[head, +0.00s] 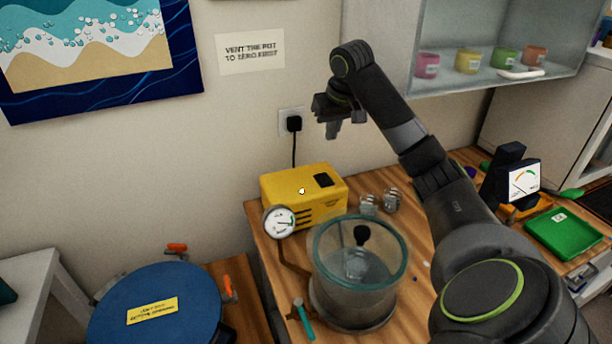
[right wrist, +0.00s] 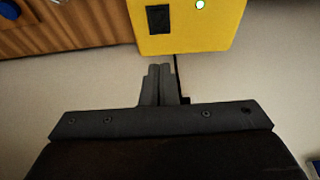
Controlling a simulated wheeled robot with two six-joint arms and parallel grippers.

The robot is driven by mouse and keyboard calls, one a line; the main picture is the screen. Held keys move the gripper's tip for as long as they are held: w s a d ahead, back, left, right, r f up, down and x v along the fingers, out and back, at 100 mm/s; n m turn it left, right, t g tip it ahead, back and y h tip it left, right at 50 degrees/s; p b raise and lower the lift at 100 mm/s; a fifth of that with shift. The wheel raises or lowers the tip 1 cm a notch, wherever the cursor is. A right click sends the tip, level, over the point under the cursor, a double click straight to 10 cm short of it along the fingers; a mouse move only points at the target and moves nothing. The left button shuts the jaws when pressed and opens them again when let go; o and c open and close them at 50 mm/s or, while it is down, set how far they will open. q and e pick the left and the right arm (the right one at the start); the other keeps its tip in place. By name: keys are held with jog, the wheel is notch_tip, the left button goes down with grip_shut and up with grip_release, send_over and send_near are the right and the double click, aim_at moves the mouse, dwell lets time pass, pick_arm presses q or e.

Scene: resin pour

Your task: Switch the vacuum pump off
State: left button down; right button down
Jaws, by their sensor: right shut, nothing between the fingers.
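The vacuum pump is a yellow box (head: 285,185) on the wooden bench against the wall. It has a black switch (head: 324,180) on its top and a small lit spot (head: 302,191), which looks pale in the head view and green-white in the right wrist view (right wrist: 200,4). The pump (right wrist: 215,35) and its black switch (right wrist: 158,19) show at the top of the right wrist view. My right gripper (head: 334,132) is shut and empty, above the pump and apart from it, near the wall. Its closed fingers (right wrist: 159,72) point toward the pump. My left gripper is out of view.
A round gauge (head: 279,222) stands at the pump's front left. A clear pot with a teal rim (head: 338,285) stands in front, with a teal-handled valve (head: 303,318). Small jars (head: 391,199) sit to its right. A blue lidded pot (head: 155,305) is at lower left.

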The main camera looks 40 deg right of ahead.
dwell(0.4)
jog(key=p, duration=0.4)
send_near(322, 175)
jog(key=x, duration=0.5)
jog(key=shift+w+d+f, duration=0.1)
jog(key=shift+w+f, duration=0.05)
jog(key=shift+w, duration=0.05)
jog(key=shift+f, duration=0.6)
jog(key=shift+w+f, duration=0.1)
jog(key=shift+f, duration=0.05)
